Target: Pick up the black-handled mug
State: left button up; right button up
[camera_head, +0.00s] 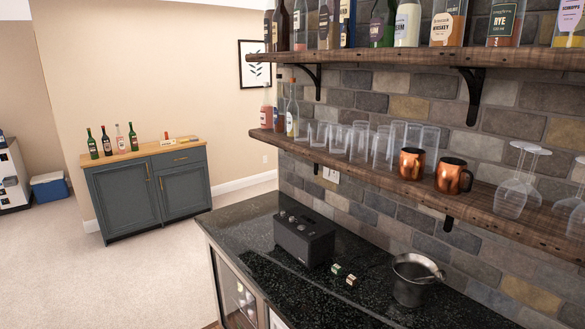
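Two copper mugs stand upright on the lower wooden shelf, a little apart. The right mug (451,177) has a handle on its right side that looks dark or black. The left mug (411,164) has a handle on its right side that looks coppery, though it is small in the view. Neither of my grippers is in view.
The lower shelf (385,188) also holds clear tumblers (360,140) left of the mugs and stemmed glasses (515,185) to their right. An upper shelf (400,60) with bottles hangs above. Below, the black counter (300,285) holds a dark speaker (304,237) and a metal bucket (412,285).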

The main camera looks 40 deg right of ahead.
aim_at(451, 173)
jog(key=i, duration=1.95)
jog(key=z, duration=2.45)
